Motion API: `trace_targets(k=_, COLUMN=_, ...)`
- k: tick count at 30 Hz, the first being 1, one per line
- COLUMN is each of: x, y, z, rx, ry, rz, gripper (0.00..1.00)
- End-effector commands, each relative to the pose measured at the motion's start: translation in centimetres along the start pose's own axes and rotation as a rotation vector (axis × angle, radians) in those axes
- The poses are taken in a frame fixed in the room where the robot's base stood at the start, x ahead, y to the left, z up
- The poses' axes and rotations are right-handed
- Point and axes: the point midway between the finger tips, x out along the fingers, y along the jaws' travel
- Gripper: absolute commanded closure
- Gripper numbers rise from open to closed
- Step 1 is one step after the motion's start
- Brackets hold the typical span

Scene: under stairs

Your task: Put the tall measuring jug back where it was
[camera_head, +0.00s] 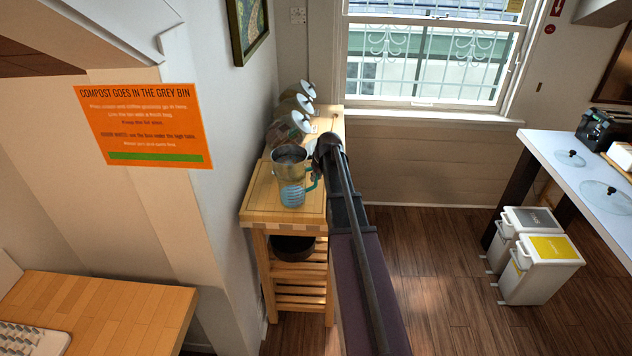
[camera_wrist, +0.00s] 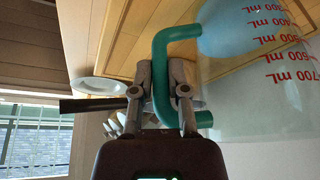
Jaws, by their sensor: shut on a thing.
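The tall measuring jug (camera_head: 291,182) is clear with red mL markings, blue in its lower part, and has a teal handle. It appears upright over the near end of the wooden trolley top (camera_head: 258,213); whether it touches the wood I cannot tell. In the wrist view the jug (camera_wrist: 275,110) fills the right side. My gripper (camera_wrist: 170,90) is shut on its teal handle (camera_wrist: 161,65). In the head view my arm and gripper come in from the right of the jug, and the fingertips are mostly hidden.
Several pale round lids (camera_head: 303,121) stand behind the jug along the wall. A dark bowl (camera_head: 293,248) sits on the trolley's lower shelf. Two bins (camera_head: 540,272) and a white table (camera_head: 590,180) with glass lids are at right. Floor between is clear.

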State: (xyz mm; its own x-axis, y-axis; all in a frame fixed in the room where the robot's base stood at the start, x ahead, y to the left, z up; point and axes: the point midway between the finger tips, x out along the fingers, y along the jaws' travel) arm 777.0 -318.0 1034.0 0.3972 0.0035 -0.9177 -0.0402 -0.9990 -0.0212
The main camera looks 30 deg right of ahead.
Motion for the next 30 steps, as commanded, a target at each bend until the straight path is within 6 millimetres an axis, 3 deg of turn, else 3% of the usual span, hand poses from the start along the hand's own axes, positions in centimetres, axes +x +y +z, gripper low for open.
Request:
trace_targets(k=15, x=0.45, y=-0.02, z=0.18, rx=0.001, ry=0.001, rz=-0.001, gripper=1.00)
trace_targets(k=16, x=0.44, y=-0.01, z=0.19, rx=0.000, ry=0.000, rz=0.000, gripper=0.77)
trace_targets(k=19, x=0.36, y=-0.01, z=0.16, rx=0.000, ry=0.000, rz=0.000, gripper=0.47)
trace_targets(k=30, x=0.35, y=0.01, z=0.15, rx=0.000, ry=0.000, rz=0.000, gripper=0.45)
